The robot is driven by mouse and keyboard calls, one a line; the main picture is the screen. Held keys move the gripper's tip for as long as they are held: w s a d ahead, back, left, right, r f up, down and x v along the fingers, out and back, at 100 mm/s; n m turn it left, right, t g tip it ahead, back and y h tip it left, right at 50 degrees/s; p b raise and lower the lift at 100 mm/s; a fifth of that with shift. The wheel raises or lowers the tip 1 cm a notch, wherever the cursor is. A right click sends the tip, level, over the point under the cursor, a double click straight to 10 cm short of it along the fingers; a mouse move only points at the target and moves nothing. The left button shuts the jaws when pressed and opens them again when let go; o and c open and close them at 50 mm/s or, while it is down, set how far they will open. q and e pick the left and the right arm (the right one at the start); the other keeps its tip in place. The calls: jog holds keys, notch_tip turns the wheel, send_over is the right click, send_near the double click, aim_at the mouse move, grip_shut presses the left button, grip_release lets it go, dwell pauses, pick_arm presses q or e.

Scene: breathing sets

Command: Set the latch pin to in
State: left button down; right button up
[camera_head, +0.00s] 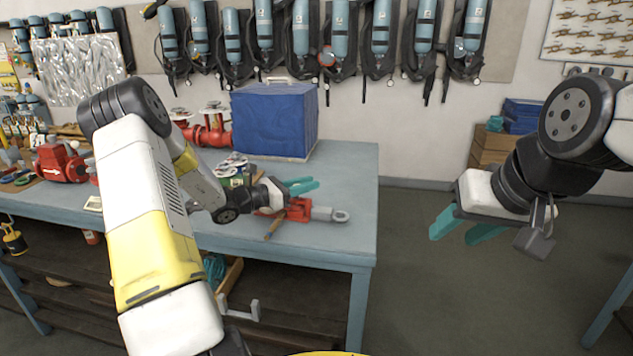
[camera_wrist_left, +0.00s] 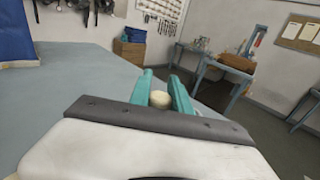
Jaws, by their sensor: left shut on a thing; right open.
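A red latch body (camera_head: 298,210) lies on the blue-grey workbench near its front right corner, with a grey bar ending in an eye (camera_head: 340,215) on its right. My left gripper (camera_head: 305,186) is just above and behind the red body, its teal fingers pointing right. In the left wrist view the fingers are shut on a pale round knob (camera_wrist_left: 160,99). The rest of the latch pin is hidden, so I cannot tell how far in it sits. My right gripper (camera_head: 458,232) is open and empty, off to the right of the bench over the floor.
A blue covered box (camera_head: 275,120) stands at the back of the workbench (camera_head: 350,175). Red valves (camera_head: 208,130) are left of it. A wooden handle (camera_head: 274,229) lies by the latch at the front. Breathing sets hang on the wall. The floor right of the bench is clear.

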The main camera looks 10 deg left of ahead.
pick_arm(q)
jog(key=shift+f, duration=0.5)
jog(key=c, duration=1.2)
grip_release()
jog(key=shift+r, duration=0.1)
jog(key=v, duration=0.8)
jog(key=shift+w+d, duration=0.1)
